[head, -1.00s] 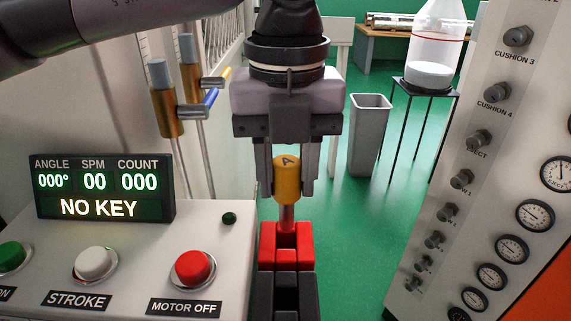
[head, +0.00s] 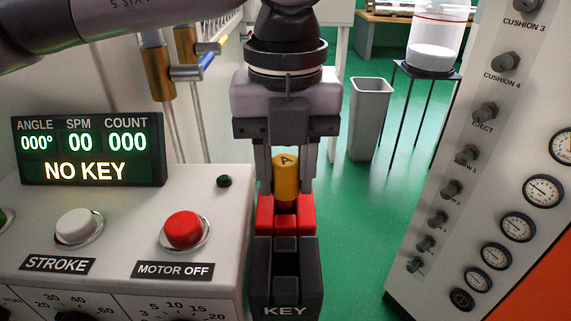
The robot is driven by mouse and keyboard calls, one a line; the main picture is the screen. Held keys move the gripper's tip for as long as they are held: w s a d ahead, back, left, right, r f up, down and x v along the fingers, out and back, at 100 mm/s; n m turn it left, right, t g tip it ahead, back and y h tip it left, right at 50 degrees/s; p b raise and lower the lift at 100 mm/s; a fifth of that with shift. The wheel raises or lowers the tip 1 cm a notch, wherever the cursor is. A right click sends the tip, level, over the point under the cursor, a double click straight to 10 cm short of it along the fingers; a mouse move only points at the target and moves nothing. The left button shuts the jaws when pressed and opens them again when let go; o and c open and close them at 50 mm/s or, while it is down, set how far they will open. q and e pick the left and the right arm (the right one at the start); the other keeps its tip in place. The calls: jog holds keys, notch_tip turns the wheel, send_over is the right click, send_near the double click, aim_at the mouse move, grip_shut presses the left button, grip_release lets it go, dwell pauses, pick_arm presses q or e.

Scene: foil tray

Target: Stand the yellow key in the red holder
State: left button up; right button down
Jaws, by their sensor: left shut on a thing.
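The yellow key (head: 286,180), marked "A" on its top, is upright between the two fingers of my left gripper (head: 288,172), which is shut on it. The red holder (head: 272,217) is directly below and around the key's lower end in the picture. The key's lower shaft is no longer visible and seems to be down at or inside the holder; how deep it sits I cannot tell. A black holder labelled "KEY" (head: 285,311) stands in front of the red one, with an open slot. My right gripper is not in view.
Left is a control panel with a white STROKE button (head: 78,226), a red MOTOR OFF button (head: 184,230) and a display (head: 88,150) reading "NO KEY". Right is a gauge panel (head: 470,190). A grey bin (head: 370,115) and black stand (head: 425,72) are behind, on green floor.

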pick_arm(q)
jog(key=o, duration=1.2)
jog(key=shift+c, duration=0.2)
jog(key=shift+r, duration=0.1)
notch_tip(320, 180, up, 7)
jog(key=shift+p, duration=0.4)
jog(key=shift+d, duration=0.1)
